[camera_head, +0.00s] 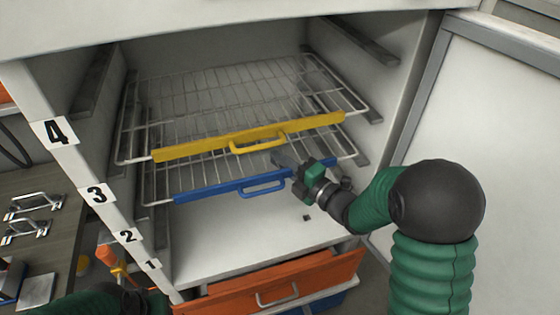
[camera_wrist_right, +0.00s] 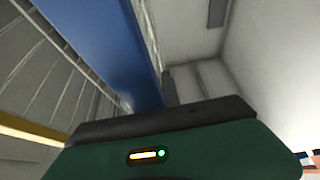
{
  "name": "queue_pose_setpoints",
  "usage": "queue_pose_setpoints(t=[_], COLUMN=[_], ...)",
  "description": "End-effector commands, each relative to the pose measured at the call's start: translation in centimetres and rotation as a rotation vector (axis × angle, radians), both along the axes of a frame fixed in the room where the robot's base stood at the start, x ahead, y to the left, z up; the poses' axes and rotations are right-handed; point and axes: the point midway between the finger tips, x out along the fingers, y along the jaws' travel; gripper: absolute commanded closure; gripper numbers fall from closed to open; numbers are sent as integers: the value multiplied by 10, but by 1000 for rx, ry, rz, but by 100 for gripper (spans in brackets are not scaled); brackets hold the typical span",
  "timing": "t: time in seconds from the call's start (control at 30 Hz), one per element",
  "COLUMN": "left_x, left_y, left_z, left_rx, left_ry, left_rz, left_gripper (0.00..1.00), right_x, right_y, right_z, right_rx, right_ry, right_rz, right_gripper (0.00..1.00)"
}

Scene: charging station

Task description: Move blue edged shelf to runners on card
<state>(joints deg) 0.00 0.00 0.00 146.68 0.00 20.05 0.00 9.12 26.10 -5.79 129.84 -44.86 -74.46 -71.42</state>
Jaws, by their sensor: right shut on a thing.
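The blue edged shelf (camera_head: 215,191) is a wire rack with a blue front bar and blue handle, inside the open cabinet below the yellow edged shelf (camera_head: 200,147). Its front lies near the height of the "3" card. My right gripper (camera_head: 303,178) is shut on the blue bar, right of its handle. In the right wrist view the blue bar (camera_wrist_right: 100,45) runs down to the gripper; the fingertips are mostly hidden. Number cards "4" (camera_head: 55,132), "3" (camera_head: 97,194), "2" (camera_head: 128,237) and "1" (camera_head: 151,265) are on the left post. My left gripper is not visible; only its arm shows at lower left.
Side runners (camera_head: 92,83) line the cabinet walls. An orange drawer (camera_head: 315,275) stands out below. The open door (camera_head: 490,130) is at right, near my right arm. A side bench (camera_head: 60,205) with metal handles is at left. The cabinet floor is largely clear.

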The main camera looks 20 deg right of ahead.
Motion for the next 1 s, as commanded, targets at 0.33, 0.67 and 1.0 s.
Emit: queue_pose_setpoints(t=[0.33, 0.67, 1.0], left_x=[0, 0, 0], left_y=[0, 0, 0], left_z=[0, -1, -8], left_rx=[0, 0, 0], left_ry=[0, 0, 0], left_rz=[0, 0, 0], left_gripper=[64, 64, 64], right_x=[0, -4, -75], right_y=[0, -2, -42], right_z=[-1, -3, -4], right_rx=[0, -2, 1], right_ry=[4, 7, 5], right_rz=[1, -1, -7], right_gripper=[67, 67, 67])
